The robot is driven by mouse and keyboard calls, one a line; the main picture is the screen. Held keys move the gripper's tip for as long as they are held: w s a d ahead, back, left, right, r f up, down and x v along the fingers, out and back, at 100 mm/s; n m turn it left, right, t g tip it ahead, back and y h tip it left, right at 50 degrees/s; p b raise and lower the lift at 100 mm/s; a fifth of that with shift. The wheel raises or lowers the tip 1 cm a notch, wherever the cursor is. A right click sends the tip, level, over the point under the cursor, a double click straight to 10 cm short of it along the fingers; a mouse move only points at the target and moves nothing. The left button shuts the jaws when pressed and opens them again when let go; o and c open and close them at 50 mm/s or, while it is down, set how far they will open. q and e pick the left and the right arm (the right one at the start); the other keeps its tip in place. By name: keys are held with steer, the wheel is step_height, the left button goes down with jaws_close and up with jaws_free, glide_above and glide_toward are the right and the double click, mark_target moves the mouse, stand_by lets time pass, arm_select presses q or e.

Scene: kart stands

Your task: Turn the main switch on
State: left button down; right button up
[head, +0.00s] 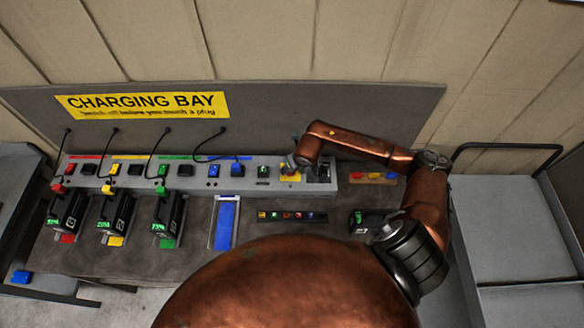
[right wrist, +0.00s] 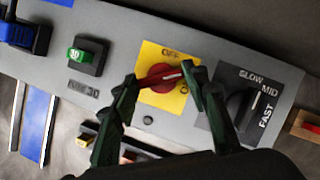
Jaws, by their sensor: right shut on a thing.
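The main switch (right wrist: 160,83) is a red rotary knob on a yellow plate (right wrist: 150,55) with OFF marked above it and a partly hidden ON at its lower right. Its bar handle lies almost sideways in the right wrist view, with a pale mark towards the right end. My right gripper (right wrist: 165,78) has one dark green finger at each end of the handle and is shut on it. In the head view my right gripper (head: 291,166) is over the yellow plate at the right of the panel and hides the knob. My left gripper is not in view.
A black SLOW/MID/FAST dial (right wrist: 240,102) sits close right of the switch. Several plugs and chargers with cables line the grey panel (head: 335,188) further left. A blue-lined tray (head: 225,222) lies in front.

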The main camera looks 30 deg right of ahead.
steer(key=m+h+b, duration=0.1)
steer(key=m, duration=0.2)
steer(key=shift+a+f, duration=0.15)
steer(key=shift+m+g+h+b, duration=0.4)
steer(key=shift+m+h+b, duration=0.2)
steer(key=shift+m+b, duration=1)
steer(key=shift+m, duration=0.3)
steer(key=o, duration=1.2)
steer(key=shift+c, duration=0.2)
steer(key=shift+r, duration=0.35)
steer(key=v, duration=1.1)
steer(key=shift+s+a+r, duration=0.15)
steer(key=shift+a+r, duration=0.05)
steer(key=shift+r, duration=0.05)
